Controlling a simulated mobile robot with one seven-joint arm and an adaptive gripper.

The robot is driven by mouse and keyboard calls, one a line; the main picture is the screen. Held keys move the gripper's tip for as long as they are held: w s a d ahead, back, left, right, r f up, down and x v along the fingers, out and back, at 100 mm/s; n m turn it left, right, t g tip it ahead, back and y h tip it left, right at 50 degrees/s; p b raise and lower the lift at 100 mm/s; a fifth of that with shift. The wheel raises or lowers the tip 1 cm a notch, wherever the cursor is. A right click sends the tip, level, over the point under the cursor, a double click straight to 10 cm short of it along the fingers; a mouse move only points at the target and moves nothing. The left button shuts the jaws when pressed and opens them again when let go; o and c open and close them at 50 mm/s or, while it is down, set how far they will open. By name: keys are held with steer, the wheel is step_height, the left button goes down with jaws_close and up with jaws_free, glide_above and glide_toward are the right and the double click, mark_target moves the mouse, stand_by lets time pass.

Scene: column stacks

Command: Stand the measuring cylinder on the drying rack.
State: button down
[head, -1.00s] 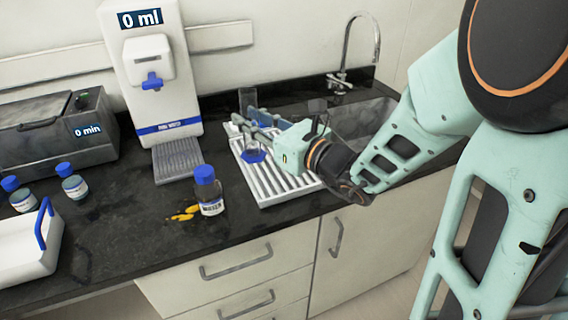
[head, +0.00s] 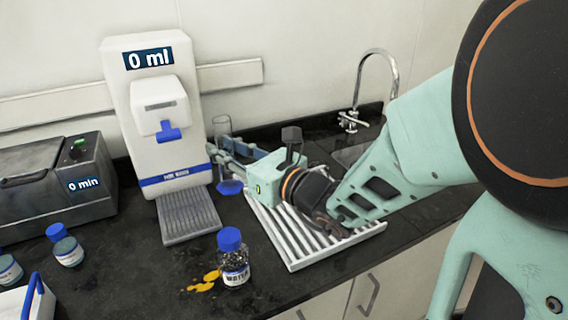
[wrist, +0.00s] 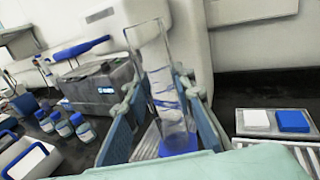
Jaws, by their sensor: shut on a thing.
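The clear measuring cylinder (head: 223,128) with a blue base (head: 230,187) is held upright or nearly so by my gripper (head: 229,155). In the wrist view the cylinder (wrist: 160,85) stands between the two fingers, with its blue base below them. My gripper is shut on it. The white slatted drying rack (head: 290,243) lies on the dark counter under my gripper and wrist. In the head view, the cylinder's base appears just left of the rack's back left corner. Whether it touches anything is unclear.
A white water dispenser (head: 160,110) with a grey drip tray (head: 188,218) stands close left of the cylinder. A blue-capped bottle (head: 234,262) stands before the rack beside a yellow spill (head: 205,282). A tap (head: 375,75) and sink are behind right. A grey heater box (head: 50,190) is left.

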steer(key=w+d+f+b, duration=0.2)
steer(key=w+f, duration=0.1)
steer(key=f, duration=0.1)
steer(key=w+d+f+b, duration=0.2)
steer(key=w+d+f, duration=0.1)
steer(key=w+f, duration=0.1)
steer(key=w+d+f+b, duration=0.2)
steer(key=w+d+f, duration=0.1)
steer(key=f, duration=0.2)
steer(key=shift+w+d, duration=0.2)
steer(key=shift+w, duration=0.15)
steer(key=shift+r, duration=0.1)
steer(key=c, duration=1.6)
jaws_free()
steer(key=shift+b, duration=0.3)
